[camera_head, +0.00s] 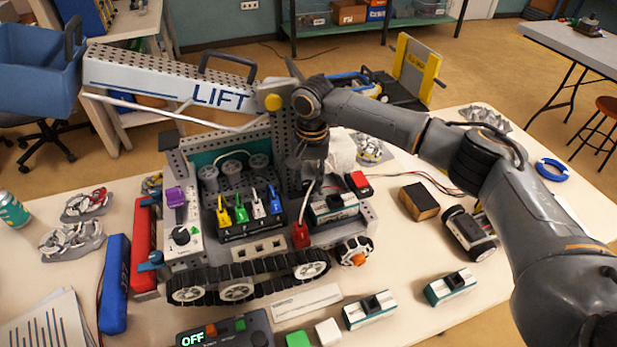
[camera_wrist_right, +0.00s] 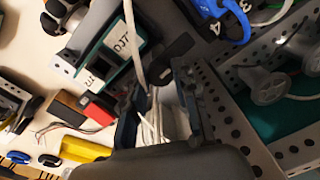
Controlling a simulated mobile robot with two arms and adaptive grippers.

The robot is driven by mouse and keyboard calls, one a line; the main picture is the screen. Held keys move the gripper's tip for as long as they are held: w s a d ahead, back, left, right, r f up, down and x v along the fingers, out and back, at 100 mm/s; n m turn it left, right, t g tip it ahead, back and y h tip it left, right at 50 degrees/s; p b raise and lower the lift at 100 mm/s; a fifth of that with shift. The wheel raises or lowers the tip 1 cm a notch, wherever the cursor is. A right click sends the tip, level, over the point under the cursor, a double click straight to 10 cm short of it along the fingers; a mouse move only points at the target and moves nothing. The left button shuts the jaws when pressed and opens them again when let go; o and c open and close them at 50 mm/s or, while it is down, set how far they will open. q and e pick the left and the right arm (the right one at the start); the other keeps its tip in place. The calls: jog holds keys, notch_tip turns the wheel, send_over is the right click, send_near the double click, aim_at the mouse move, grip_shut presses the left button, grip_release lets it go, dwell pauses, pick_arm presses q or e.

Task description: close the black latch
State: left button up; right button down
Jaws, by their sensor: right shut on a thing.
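The tracked robot model (camera_head: 187,262) stands on the white table with its LIFT arm (camera_head: 170,75) raised across its top. A teal-and-white battery block (camera_head: 335,207) sits in its right bay; it also shows in the right wrist view (camera_wrist_right: 103,62). My right gripper (camera_head: 308,178) points down beside the perforated upright, just behind this block. In the right wrist view its fingers (camera_wrist_right: 160,95) are around a small black piece (camera_wrist_right: 172,66), which looks like the black latch, next to the block. The fingers hide part of it, and its angle is unclear. My left gripper is out of view.
A white cable (camera_wrist_right: 140,50) runs close by my right fingers. Coloured plugs (camera_head: 240,212) stand left of the gripper, and a red plug (camera_head: 300,235) hangs in front. A brown-and-black block (camera_head: 419,201) and loose batteries (camera_head: 370,310) lie on the table.

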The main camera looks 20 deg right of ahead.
jog(key=n+p, duration=0.5)
jog(key=p, duration=0.1)
jog(key=shift+r+p, duration=0.2)
jog(key=shift+p, duration=0.1)
jog(key=shift+n+p, duration=0.7)
jog(key=shift+n, duration=0.2)
jog(key=n+p, duration=0.1)
jog(key=n, duration=0.1)
jog(key=shift+f+n, duration=0.15)
jog(key=shift+n, duration=0.25)
jog(key=n+p, duration=0.1)
jog(key=n, duration=0.1)
jog(key=shift+n, duration=0.4)
jog(key=n+p, duration=0.1)
jog(key=n, duration=0.4)
jog(key=shift+f+g, duration=0.1)
jog(key=shift+g, duration=0.2)
jog(key=shift+n, duration=0.3)
jog(key=c, duration=1)
grip_release()
jog(key=shift+c, duration=0.2)
